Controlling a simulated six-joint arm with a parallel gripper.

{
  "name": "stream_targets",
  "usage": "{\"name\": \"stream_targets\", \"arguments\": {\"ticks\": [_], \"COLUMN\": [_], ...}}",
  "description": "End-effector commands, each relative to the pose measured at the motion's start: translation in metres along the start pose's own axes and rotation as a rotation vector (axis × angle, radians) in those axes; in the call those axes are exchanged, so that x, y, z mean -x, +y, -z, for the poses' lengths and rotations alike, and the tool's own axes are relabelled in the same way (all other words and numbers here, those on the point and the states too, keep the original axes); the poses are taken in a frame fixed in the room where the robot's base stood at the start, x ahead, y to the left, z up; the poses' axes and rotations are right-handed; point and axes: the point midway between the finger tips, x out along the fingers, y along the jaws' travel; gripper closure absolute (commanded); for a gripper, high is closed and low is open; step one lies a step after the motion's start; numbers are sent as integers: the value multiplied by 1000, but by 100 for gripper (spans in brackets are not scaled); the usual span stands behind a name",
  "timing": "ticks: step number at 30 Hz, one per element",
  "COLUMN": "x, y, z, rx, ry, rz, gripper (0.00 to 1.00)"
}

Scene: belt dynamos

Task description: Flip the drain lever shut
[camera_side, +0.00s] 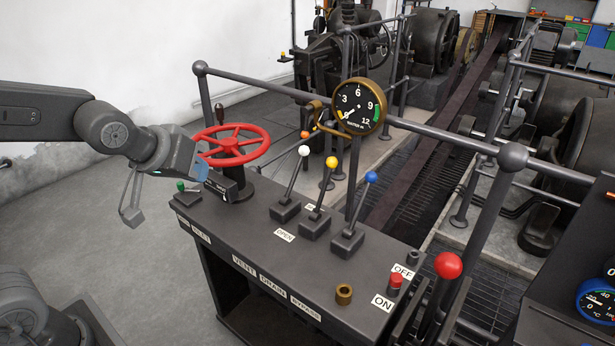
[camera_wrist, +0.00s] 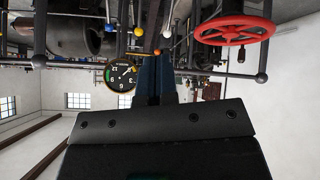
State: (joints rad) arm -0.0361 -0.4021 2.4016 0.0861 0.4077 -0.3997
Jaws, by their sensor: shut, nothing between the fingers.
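Three levers stand in a row on the dark console, with white (camera_side: 304,151), yellow (camera_side: 330,162) and blue (camera_side: 370,178) knobs. The front-edge labels read VENT, DRAIN (camera_side: 272,286) and BYPASS; by that order the yellow-knobbed lever is the drain lever. All three lean the same way, knobs toward the back right. An OPEN plate (camera_side: 285,236) lies in front of them; a plate behind is mostly hidden. The yellow knob also shows in the wrist view (camera_wrist: 138,32). My gripper (camera_side: 202,166) is shut and empty beside the red wheel, left of and apart from the levers.
The red handwheel (camera_side: 231,145) stands between my gripper and the levers. A rail with a round gauge (camera_side: 359,106) runs behind them.

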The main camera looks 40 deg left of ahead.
Motion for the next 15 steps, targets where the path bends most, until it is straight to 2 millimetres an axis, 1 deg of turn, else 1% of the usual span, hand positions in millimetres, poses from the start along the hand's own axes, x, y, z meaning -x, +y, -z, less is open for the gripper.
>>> {"name": "stream_targets", "arguments": {"ticks": [1,3,7,9,11,12,15], "x": [-21,-47,-95,-121,-142,-155,-188], "y": [2,6,13,16,19,20,23], "z": [12,29,53,62,66,68,68], "rx": [66,162,340,437,520,576,718], "ry": [34,99,202,244,274,290,312], "rz": [-8,-40,-130,-194,-257,-304,-428], "gripper": [100,100,100,100,100,100,100]}}
